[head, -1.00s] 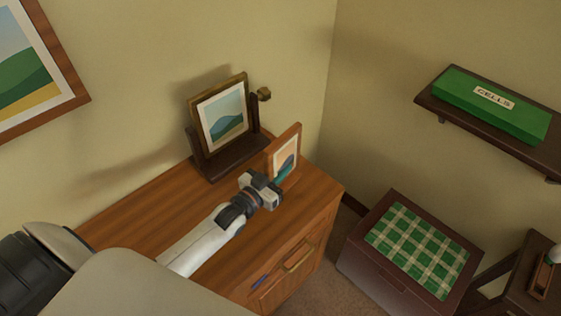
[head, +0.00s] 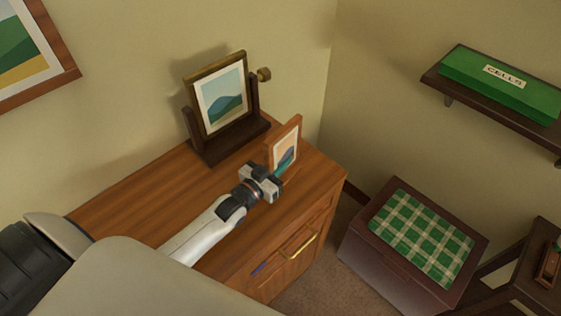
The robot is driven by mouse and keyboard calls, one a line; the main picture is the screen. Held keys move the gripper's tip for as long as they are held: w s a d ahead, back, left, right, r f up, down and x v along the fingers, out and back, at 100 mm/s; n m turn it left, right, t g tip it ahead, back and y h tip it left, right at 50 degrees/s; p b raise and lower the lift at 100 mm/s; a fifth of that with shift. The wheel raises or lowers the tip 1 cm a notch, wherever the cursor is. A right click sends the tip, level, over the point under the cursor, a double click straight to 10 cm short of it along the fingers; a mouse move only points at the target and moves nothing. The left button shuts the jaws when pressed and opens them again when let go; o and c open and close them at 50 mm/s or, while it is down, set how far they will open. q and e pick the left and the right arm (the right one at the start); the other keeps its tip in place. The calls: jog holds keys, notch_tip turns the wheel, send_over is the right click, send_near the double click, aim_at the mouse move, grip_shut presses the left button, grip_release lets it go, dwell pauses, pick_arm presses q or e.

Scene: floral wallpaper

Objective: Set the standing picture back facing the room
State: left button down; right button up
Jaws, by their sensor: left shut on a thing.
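The small standing picture (head: 285,152) has an orange-brown wooden frame and stands upright near the right end of the wooden cabinet top (head: 150,212). Its printed face, with orange and teal shapes, shows at a steep slant, turned towards the right and front. My left gripper (head: 273,178) reaches in from the left, low at the frame's near edge, and is shut on the standing picture. The fingertips partly hide its lower near corner. My right gripper is not in view.
A second picture (head: 222,98) in a dark tilting stand with a knob (head: 264,75) is close behind, by the wall. To the right are a chest with a green checked cushion (head: 422,235) and a shelf with a green box (head: 500,82). The cabinet top's left part is clear.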

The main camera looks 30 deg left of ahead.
pick_arm(q)
jog(key=shift+f+b, duration=0.3)
jog(key=shift+f, duration=0.1)
jog(key=c, duration=1.3)
grip_release()
jog(key=shift+s, duration=0.15)
jog(key=b+v, duration=0.1)
jog(key=v, duration=1)
jog(key=shift+s+a, duration=0.15)
jog(key=shift+s, duration=0.25)
